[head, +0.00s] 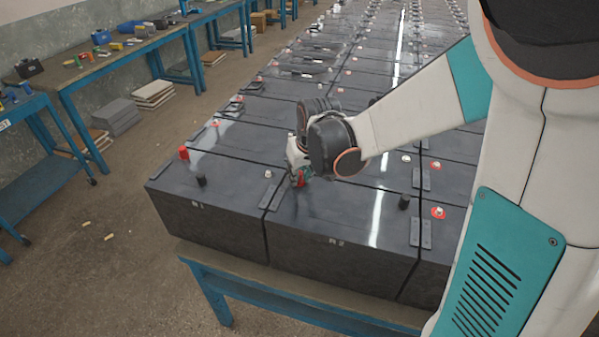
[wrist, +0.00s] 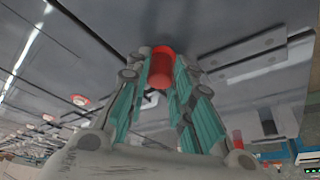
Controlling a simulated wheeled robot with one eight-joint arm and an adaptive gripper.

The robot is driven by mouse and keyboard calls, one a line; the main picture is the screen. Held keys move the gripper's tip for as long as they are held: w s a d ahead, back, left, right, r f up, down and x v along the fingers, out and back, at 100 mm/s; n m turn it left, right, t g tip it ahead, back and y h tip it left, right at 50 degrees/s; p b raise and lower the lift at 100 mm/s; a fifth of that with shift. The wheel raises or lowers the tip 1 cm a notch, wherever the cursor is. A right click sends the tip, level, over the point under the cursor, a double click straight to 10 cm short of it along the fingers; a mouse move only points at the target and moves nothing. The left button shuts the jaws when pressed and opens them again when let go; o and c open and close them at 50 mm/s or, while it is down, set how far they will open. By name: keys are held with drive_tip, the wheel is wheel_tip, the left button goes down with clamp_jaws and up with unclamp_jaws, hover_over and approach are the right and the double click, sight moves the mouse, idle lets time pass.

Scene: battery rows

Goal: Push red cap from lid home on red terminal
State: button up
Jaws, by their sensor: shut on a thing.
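My gripper (head: 300,179) is low over the near left part of battery R2's dark lid (head: 340,212). It is shut on a red cap (wrist: 162,68), which shows between the teal finger pads in the wrist view. In the head view only a little red shows between the fingertips. The cap's far end is close to the lid. The red terminal under it is hidden, so I cannot tell whether the cap is around it or how far down it sits.
On battery R1, a red cap (head: 183,153) and a black cap (head: 201,181) stand upright. Another black cap (head: 404,202) stands on R2's right side. A bare terminal with a red ring (head: 437,212) is on the battery to the right. Flat dark link plates (head: 420,233) cross the seams.

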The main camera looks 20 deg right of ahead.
drive_tip(key=shift+f, duration=0.15)
drive_tip(key=o, duration=0.8)
drive_tip(key=o, duration=0.5)
drive_tip(key=shift+r+p, duration=2.55)
drive_tip(key=shift+r, duration=0.95)
